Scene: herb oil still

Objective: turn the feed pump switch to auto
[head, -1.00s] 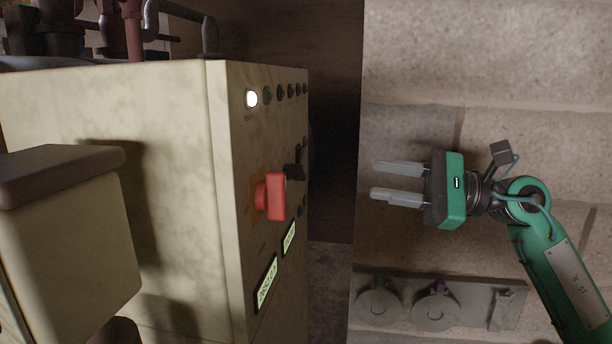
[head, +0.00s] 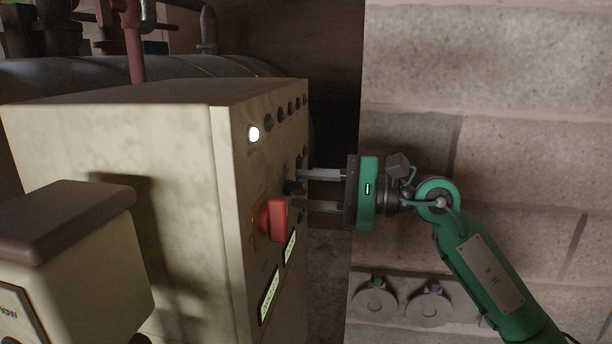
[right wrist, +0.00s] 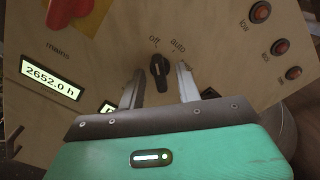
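The feed pump switch is a small black knob (right wrist: 159,72) on the cream control panel (right wrist: 215,60), with "off" and "auto" printed above it. Its upper end leans toward "off". In the head view a dark knob (head: 293,187), apparently the same switch, shows on the cabinet's front face, partly hard to make out. My right gripper (head: 306,190) is open at the panel. In the right wrist view its fingers (right wrist: 160,67) stand one on each side of the knob, with gaps visible; contact is not visible. My left gripper is not in view.
A red mains switch (head: 277,219) sits on the panel close to the right gripper. Lit displays (head: 270,296) are below, and a row of lamps (head: 281,115) is above. A stone wall (head: 480,60) stands behind the right arm. A cream box (head: 75,255) is at left.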

